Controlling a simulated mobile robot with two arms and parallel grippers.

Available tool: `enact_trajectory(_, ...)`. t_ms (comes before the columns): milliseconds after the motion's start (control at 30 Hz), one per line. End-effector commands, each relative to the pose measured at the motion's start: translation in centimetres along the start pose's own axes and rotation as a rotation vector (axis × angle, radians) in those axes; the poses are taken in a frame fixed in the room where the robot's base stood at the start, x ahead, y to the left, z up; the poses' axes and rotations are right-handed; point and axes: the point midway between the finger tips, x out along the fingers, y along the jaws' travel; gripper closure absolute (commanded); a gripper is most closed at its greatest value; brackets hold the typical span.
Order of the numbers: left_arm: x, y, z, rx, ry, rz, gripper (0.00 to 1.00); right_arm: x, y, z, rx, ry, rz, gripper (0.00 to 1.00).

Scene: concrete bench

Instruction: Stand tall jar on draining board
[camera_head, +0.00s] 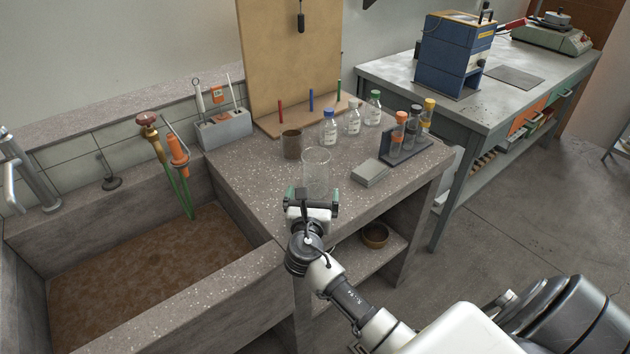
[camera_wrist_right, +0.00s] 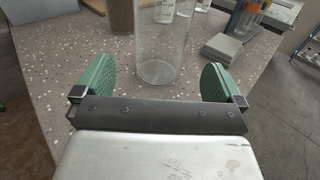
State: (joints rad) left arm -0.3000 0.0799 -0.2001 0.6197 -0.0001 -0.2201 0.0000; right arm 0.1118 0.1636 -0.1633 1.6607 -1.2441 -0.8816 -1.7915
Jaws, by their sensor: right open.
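The tall jar (camera_head: 316,172) is a clear glass cylinder standing upright on the speckled stone bench top (camera_head: 255,185), to the right of the sink. It also shows in the right wrist view (camera_wrist_right: 163,45). My right gripper (camera_head: 312,196) is open at the near side of the jar. In the wrist view its two green finger pads are spread wide, with the jar lined up between them and touching neither. The jar seems to be just beyond the fingertips. An upright tan board (camera_head: 290,60) stands behind, with a ledge bearing red, blue and green pegs. My left gripper is out of view.
A brown cup (camera_head: 292,144) stands close behind the jar to the left, with several small bottles (camera_head: 329,127) beyond. A grey block (camera_head: 370,174) and a tube rack (camera_head: 405,150) are to the right. The sink (camera_head: 150,270) lies left.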

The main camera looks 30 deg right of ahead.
Motion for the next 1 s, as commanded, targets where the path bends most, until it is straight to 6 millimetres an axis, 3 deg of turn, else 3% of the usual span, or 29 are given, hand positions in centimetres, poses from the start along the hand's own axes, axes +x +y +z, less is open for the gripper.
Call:
enact_trajectory(100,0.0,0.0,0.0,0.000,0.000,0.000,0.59,-2.3,0.0,-0.1,0.000,0.001,0.001,0.01)
enact_trajectory(300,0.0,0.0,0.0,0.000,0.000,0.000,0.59,-4.2,0.0,0.0,-0.001,0.000,0.000,0.01)
enact_trajectory(1000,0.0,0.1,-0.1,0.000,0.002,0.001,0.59,-4.4,0.0,0.0,0.000,0.000,0.000,0.01)
